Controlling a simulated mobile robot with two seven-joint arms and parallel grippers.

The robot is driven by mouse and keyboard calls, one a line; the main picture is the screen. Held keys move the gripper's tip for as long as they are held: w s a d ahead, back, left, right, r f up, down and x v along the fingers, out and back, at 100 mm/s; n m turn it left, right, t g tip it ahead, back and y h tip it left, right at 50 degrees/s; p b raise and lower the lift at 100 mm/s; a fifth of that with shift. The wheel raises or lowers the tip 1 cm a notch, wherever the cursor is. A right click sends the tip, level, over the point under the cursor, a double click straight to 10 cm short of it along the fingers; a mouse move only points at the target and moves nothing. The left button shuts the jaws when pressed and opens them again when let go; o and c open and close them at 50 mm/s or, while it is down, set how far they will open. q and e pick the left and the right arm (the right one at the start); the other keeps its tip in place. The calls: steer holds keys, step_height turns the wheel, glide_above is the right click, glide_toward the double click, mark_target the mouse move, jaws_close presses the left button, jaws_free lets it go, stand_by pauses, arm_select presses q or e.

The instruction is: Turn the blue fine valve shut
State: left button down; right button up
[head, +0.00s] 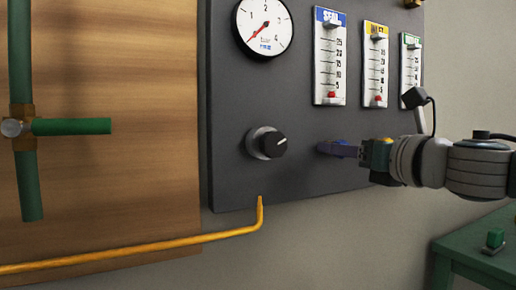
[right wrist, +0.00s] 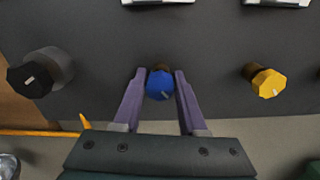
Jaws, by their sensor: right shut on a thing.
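The blue fine valve (right wrist: 160,86) is a small blue knob on a brass stem at the lower part of the dark panel (head: 230,110). In the right wrist view my right gripper (right wrist: 160,84) has its two purple fingers on either side of the knob, shut on it. The knob's face shows between the fingertips with a pale mark near its lower edge. In the head view my right gripper (head: 322,147) comes in from the right and reaches the panel below the flow meters. The blue knob is mostly hidden there by the fingers. My left gripper is out of view.
A black knob (head: 268,143) sits left of my gripper, and a yellow knob (right wrist: 267,82) sits to its right. A gauge (head: 264,27) and flow meters (head: 330,58) are above. A yellow pipe (head: 150,248) runs below. A green table (head: 470,240) stands at lower right.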

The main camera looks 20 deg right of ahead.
jaws_close()
steer(key=shift+m, duration=0.4)
steer(key=m+p, duration=0.2)
steer(key=m, duration=0.3)
steer(key=shift+r+m, duration=0.1)
steer(key=shift+m, duration=0.3)
steer(key=m+p, duration=0.2)
steer(key=m, duration=0.4)
steer(key=shift+p, duration=0.3)
steer(key=m+p, duration=0.2)
steer(key=m, duration=0.4)
steer(key=shift+m+p, duration=0.3)
steer(key=shift+p, duration=0.1)
steer(key=m+p, duration=0.1)
steer(key=m, duration=0.2)
steer(key=shift+m, duration=0.3)
steer(key=shift+m+p, duration=0.8)
steer(key=shift+m, duration=0.6)
